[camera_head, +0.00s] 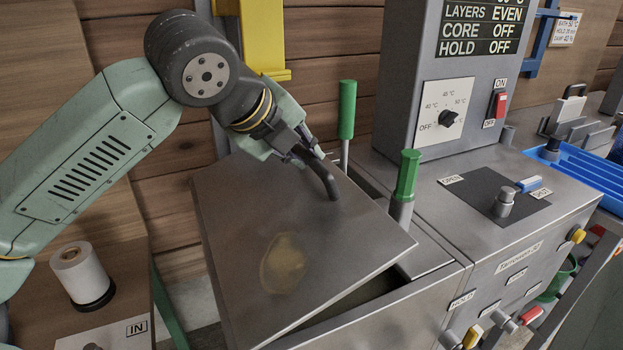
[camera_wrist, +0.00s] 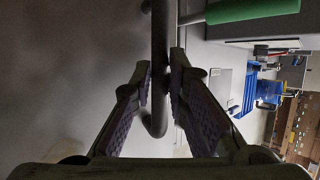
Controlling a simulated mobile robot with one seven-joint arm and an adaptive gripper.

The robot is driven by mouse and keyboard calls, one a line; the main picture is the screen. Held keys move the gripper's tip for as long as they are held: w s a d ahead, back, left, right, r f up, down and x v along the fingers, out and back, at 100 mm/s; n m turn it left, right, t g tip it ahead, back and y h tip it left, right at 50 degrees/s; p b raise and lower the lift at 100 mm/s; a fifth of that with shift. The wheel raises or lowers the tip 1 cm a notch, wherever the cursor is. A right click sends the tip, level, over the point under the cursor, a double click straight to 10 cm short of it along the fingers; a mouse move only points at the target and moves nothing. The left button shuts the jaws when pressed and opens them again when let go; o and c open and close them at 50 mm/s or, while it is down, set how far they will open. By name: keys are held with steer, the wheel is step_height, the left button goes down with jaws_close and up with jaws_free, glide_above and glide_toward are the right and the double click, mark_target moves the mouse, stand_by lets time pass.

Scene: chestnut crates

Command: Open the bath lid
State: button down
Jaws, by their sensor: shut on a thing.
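The bath lid (camera_head: 240,215) is a flat grey metal plate with a brownish stain near its middle. It sits tilted and askew over the bath (camera_head: 375,312), with a dark gap along its front right edge. A dark bent handle (camera_head: 329,182) stands on the lid's far part. My gripper (camera_head: 309,153) is at this handle, shut on it. In the wrist view the handle (camera_wrist: 158,70) runs between the two fingers, its curved end below the fingertips. The inside of the bath is mostly hidden by the lid.
Two green-handled rods, one behind (camera_head: 347,110) and one to the right (camera_head: 407,175), stand close to the lid. A grey control box (camera_head: 460,80) rises behind right. A white roll (camera_head: 80,272) stands at left. A blue tray (camera_head: 580,165) lies far right.

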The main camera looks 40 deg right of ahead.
steer(key=w+a+r+n+h+b, duration=0.1)
steer(key=w+a+r+h+b, duration=0.2)
steer(key=a+r+h+b, duration=0.5)
steer(key=w+a+n+h+b, duration=0.1)
steer(key=a+h+b, duration=0.1)
steer(key=a, duration=0.6)
steer(key=w+a+f+n+h+b, duration=0.1)
steer(key=w+a+n+h+b, duration=0.1)
steer(key=a, duration=0.7)
steer(key=shift+f+n+t+b, duration=0.3)
steer(key=shift+t+b, duration=0.1)
steer(key=shift+b, duration=0.15)
steer(key=c, duration=1.6)
jaws_free()
steer(key=shift+o, duration=0.2)
